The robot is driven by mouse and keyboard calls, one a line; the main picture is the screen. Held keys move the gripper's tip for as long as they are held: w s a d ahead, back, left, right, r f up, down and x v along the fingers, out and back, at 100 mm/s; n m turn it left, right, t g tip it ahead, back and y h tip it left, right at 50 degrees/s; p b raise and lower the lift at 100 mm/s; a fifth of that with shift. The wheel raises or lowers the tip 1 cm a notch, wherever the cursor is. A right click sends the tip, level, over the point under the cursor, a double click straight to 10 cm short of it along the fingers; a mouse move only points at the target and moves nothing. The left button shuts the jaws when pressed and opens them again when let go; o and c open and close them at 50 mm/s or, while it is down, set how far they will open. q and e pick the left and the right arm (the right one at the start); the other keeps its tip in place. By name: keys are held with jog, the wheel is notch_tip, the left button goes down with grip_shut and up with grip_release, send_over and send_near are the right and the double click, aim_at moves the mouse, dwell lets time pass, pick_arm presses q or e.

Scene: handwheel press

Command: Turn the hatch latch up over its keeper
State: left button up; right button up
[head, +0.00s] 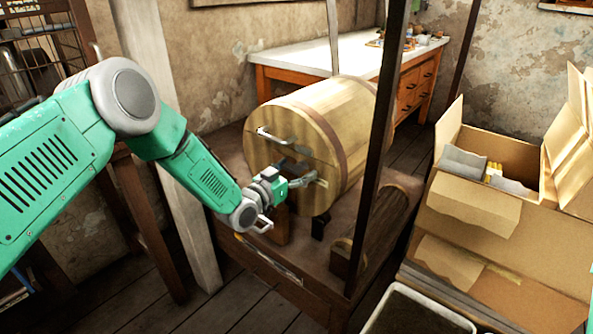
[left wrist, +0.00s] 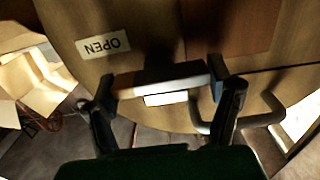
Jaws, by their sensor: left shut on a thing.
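A wooden barrel (head: 335,120) lies on its side with its round end facing me; the hatch (head: 262,152) is in that end. My left gripper (head: 298,172) is at the lower right part of the end. In the left wrist view, its two fingers (left wrist: 162,85) stand on either side of a pale bar, the latch (left wrist: 150,88), and are shut on it. A dark block (left wrist: 170,68) shows just behind the bar. I cannot tell which part is the keeper. My right gripper is not in view.
A bent metal handle (head: 275,136) is on the upper barrel end; another bent metal bar (left wrist: 255,118) shows beside my finger. An upside-down "OPEN" label (left wrist: 103,43) is on the wood. A dark post (head: 375,150) stands before the barrel. Cardboard boxes (head: 500,250) are at right.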

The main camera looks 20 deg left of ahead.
pick_arm(q)
jog(key=n, duration=0.4)
jog(key=shift+a+f+n+b, duration=0.1)
jog(key=shift+a+n+b, duration=0.05)
jog(key=shift+n+b, duration=0.2)
jog(key=n+b, duration=0.1)
jog(key=n, duration=0.3)
jog(key=shift+a+n, duration=0.1)
jog(key=shift+n, duration=0.25)
jog(key=n+b, duration=0.2)
jog(key=n, duration=0.2)
jog(key=shift+w+a+f, duration=0.1)
jog(key=shift+f, duration=0.05)
jog(key=shift+n+b, duration=0.9)
jog(key=shift+n, duration=1.2)
jog(key=o, duration=1.1)
jog(key=shift+f, duration=0.15)
